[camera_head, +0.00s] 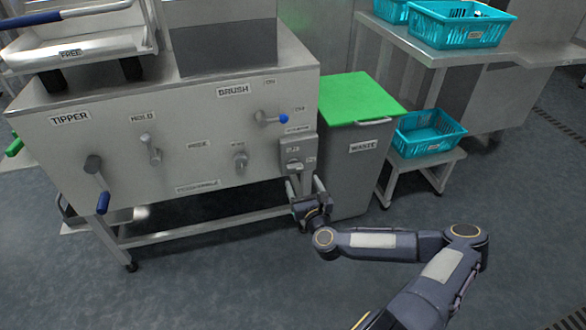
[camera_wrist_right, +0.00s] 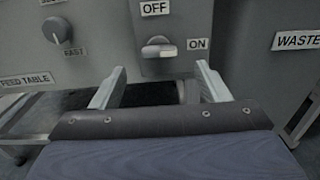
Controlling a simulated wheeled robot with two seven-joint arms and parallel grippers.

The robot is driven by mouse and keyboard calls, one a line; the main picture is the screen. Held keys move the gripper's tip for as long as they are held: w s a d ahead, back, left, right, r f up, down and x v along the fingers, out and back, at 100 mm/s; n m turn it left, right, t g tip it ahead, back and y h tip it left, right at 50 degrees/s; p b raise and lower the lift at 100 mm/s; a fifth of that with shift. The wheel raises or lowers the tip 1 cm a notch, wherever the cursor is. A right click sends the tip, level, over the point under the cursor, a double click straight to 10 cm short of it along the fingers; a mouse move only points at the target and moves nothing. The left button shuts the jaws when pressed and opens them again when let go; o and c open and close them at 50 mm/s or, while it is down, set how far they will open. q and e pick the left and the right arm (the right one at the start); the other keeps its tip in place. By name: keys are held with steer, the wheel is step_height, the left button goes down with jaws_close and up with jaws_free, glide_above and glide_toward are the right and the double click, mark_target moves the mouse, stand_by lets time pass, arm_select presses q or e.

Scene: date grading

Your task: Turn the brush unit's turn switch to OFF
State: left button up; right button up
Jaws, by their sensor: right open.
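The knob lies along the ON side. My right gripper (camera_head: 304,184) is open and empty just in front of and below the box. In the wrist view its fingers (camera_wrist_right: 160,76) stand left and right of the knob, apart from it. My left gripper is not in view.
A waste bin (camera_head: 345,160) with a green lid stands right beside the switch. A blue-knobbed lever (camera_head: 270,118) sticks out above left of it, and a small dial (camera_head: 239,158) sits further left. Teal crates (camera_head: 428,132) are at the right. The floor in front is clear.

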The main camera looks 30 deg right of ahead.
mark_target(296, 168)
steer(key=b+x, duration=0.1)
steer(key=x, duration=0.5)
steer(key=shift+w, duration=0.35)
steer(key=c, duration=1)
